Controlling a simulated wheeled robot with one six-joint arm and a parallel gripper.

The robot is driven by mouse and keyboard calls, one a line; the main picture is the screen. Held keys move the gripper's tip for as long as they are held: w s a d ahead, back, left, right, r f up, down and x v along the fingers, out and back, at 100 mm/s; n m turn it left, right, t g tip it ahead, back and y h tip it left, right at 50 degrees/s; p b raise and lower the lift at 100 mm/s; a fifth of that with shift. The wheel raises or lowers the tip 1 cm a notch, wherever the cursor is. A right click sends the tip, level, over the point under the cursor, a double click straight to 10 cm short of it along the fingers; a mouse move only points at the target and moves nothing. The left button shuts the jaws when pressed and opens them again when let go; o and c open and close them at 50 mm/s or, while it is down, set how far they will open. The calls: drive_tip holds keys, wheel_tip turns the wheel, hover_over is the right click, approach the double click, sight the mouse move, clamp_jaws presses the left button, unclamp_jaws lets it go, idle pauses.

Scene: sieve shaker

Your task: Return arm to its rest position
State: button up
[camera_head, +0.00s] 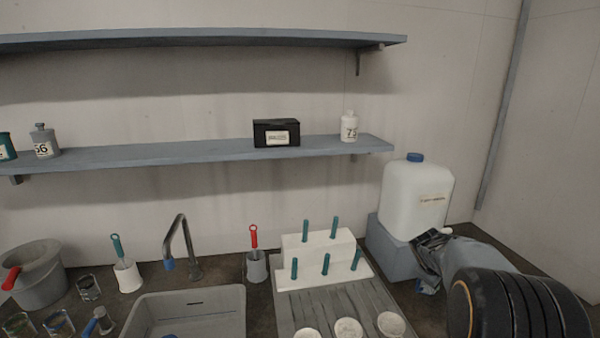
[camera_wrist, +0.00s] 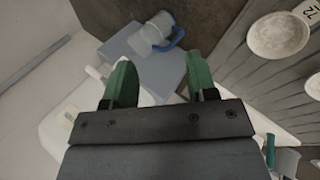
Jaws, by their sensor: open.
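My arm (camera_head: 505,295) reaches in from the lower right in the head view, its far end in front of the white canister (camera_head: 415,200) with a blue cap. The fingertips cannot be made out there. In the wrist view my gripper (camera_wrist: 160,84) shows two green fingers spread apart with nothing held between them. Beyond the fingers are a blue-grey block (camera_wrist: 165,72) and a clear jug (camera_wrist: 152,32) with a blue handle, apart from the fingers. The block also shows under the canister in the head view (camera_head: 390,252).
A ribbed drainboard (camera_head: 375,305) with white dishes and a white peg rack (camera_head: 318,250) lies left of my arm. A sink (camera_head: 190,300), tap (camera_head: 180,245) and grey bucket (camera_head: 38,280) stand farther left. Two wall shelves (camera_head: 200,153) hang above. The right wall is close.

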drive_tip(key=s+a+r+m+y, duration=0.1)
drive_tip(key=s+a+m+y, duration=0.2)
drive_tip(key=s+a, duration=0.8)
drive_tip(key=s+a+r+m+y, duration=0.2)
drive_tip(key=s+a+m+y, duration=0.1)
drive_tip(key=s+a, duration=0.8)
drive_tip(key=shift+s+a+r, duration=0.25)
drive_tip(key=shift+s+r, duration=0.05)
drive_tip(key=shift+s, duration=0.45)
drive_tip(key=shift+c, duration=0.4)
